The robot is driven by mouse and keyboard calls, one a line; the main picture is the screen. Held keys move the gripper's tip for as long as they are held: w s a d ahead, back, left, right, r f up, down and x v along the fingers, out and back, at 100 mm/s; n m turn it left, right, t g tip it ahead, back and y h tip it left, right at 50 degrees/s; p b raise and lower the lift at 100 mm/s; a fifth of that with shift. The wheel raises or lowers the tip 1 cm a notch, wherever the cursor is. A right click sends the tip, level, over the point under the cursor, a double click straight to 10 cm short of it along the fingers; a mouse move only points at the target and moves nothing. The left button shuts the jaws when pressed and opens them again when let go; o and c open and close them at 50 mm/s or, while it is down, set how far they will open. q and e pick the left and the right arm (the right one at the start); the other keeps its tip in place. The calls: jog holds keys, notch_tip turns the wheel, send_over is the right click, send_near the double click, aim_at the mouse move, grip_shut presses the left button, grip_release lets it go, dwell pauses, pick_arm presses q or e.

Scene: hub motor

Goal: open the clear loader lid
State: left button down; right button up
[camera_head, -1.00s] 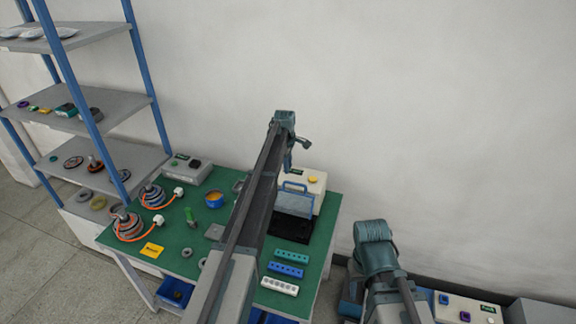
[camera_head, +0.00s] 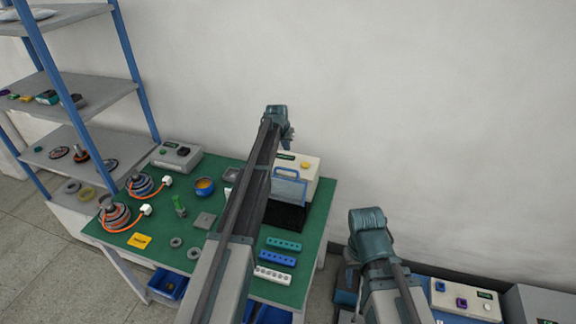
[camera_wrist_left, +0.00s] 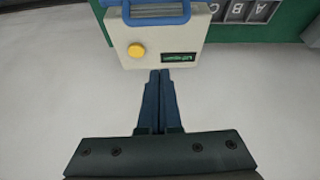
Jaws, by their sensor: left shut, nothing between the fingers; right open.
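The loader is a cream box with a yellow button (camera_wrist_left: 136,50), at the back right of the green table; it also shows in the head view (camera_head: 312,166). Its clear lid (camera_head: 289,188), with a blue frame and handle, stands raised in front of the box above a black tray area (camera_head: 285,216). The handle also shows at the top of the left wrist view (camera_wrist_left: 150,18). My left gripper (camera_wrist_left: 161,74) is shut and empty, its tips by the button side of the box. I cannot tell whether they touch it.
Blue, teal and white strips (camera_head: 277,258) lie at the table's front right. A shelf rack (camera_head: 88,145) stands further left. My left arm crosses the table.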

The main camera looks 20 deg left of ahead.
pick_arm(q)
jog(key=shift+m, duration=0.3)
jog(key=shift+w+f, duration=0.1)
jog(key=shift+f, duration=0.05)
jog(key=b+x, duration=0.9)
jog(key=x, duration=0.1)
jog(key=shift+s+f, duration=0.15)
jog(key=shift+s, duration=0.25)
jog(key=s, duration=0.3)
jog(key=shift+s, duration=0.1)
